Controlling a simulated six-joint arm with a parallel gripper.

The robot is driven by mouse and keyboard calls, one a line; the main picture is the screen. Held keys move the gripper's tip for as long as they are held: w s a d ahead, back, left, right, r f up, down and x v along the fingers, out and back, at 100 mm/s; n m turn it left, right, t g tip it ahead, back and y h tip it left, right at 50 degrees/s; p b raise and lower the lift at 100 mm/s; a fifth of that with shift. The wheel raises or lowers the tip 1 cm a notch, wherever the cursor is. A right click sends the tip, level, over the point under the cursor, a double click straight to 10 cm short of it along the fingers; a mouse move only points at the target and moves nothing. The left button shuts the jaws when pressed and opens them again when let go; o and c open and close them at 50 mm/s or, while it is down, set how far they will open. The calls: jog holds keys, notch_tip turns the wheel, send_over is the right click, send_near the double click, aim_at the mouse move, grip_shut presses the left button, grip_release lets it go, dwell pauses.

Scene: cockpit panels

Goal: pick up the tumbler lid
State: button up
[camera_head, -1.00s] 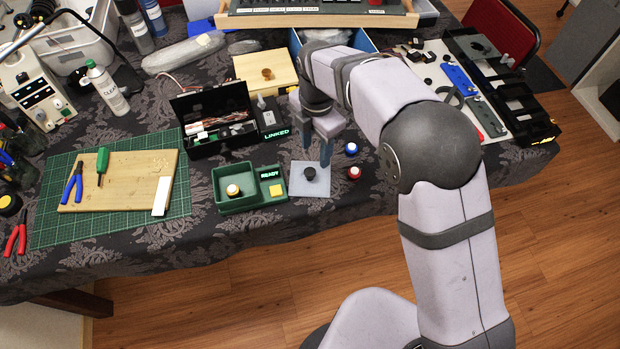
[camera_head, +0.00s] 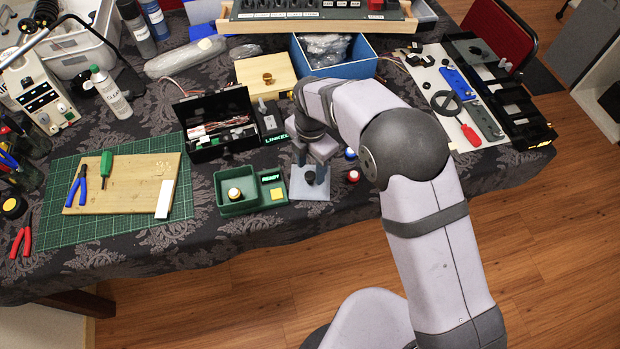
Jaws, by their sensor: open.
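A small black round piece (camera_head: 310,178) stands on a light grey square plate (camera_head: 302,193) near the table's front edge; it may be the tumbler lid, but its size does not let me tell for sure. My gripper (camera_head: 311,168) is open and points down right at this piece. One finger is at its left and behind, the other at its right. I cannot tell whether either finger touches it. Part of the plate's back and right side is hidden by the gripper.
An open black box (camera_head: 215,130) is behind left.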

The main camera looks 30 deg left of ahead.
aim_at(311, 174)
jog(key=shift+f, duration=0.9)
grip_shut()
jog(key=shift+r, duration=0.1)
notch_tip(311, 174, up, 10)
jog(key=b, duration=0.2)
jog(key=s+a+r+n+p, duration=0.1)
jog(key=s+a+n+p, duration=0.1)
jog(key=s+a+p, duration=0.3)
jog(key=s+a+n+p, duration=0.1)
jog(key=s+a+p, duration=0.1)
jog(key=s+p, duration=0.55)
jog(key=a+r, duration=0.1)
jog(key=a, duration=0.6)
jog(key=shift+s+a+r, duration=0.2)
jog(key=shift+s+r, duration=0.05)
jog(key=shift+r, duration=0.15)
